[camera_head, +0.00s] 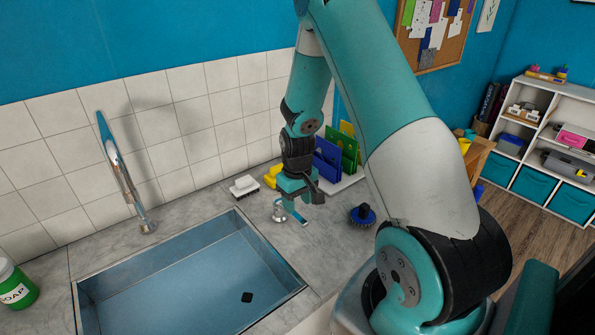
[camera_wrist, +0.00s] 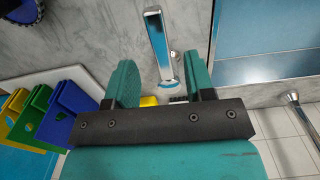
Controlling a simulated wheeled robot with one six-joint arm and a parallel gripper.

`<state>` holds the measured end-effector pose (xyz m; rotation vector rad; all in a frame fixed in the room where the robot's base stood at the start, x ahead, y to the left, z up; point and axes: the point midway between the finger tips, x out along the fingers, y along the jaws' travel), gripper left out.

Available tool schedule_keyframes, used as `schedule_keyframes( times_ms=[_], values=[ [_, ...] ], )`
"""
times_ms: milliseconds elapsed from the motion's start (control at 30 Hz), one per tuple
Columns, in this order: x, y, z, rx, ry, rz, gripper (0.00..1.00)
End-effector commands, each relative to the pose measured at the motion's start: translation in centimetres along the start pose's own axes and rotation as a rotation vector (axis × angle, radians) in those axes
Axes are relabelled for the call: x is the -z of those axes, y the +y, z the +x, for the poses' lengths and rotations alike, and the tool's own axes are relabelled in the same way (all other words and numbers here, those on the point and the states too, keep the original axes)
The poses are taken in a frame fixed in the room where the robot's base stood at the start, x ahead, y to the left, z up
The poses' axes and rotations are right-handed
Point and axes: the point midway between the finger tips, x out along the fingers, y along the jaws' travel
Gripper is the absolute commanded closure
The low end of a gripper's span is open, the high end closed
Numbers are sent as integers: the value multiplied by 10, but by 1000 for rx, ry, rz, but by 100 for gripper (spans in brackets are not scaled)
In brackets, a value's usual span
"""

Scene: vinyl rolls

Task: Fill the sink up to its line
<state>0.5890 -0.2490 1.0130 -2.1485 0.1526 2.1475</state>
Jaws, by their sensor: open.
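The sink (camera_head: 190,236) is a blue-looking basin with a metal rim at the left; I cannot make out a fill line or tell how much water it holds. A chrome lever with a blue mark (camera_head: 279,212) is on the counter right of the sink. My gripper (camera_head: 296,203) is open just over it. In the wrist view, the lever (camera_wrist: 158,45) extends between and beyond my open fingers (camera_wrist: 162,82), apart from both.
A white brush (camera_head: 244,187) and yellow item (camera_head: 271,177) lie behind my gripper. A rack with blue, green and yellow boards (camera_head: 335,155) stands behind right. A dark-blue round brush (camera_head: 362,215) is to the right. A green soap jar (camera_head: 17,285) stands left of the sink.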

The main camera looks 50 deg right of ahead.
Motion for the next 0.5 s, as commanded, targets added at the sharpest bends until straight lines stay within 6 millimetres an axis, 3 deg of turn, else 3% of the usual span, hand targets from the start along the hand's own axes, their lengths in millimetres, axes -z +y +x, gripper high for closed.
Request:
schedule_keyframes(
  times_ms=[300,500],
  values=[
    [2,0,-79,-1,7,0,51],
    [1,0,-112,0,3,1,51]
  ],
)
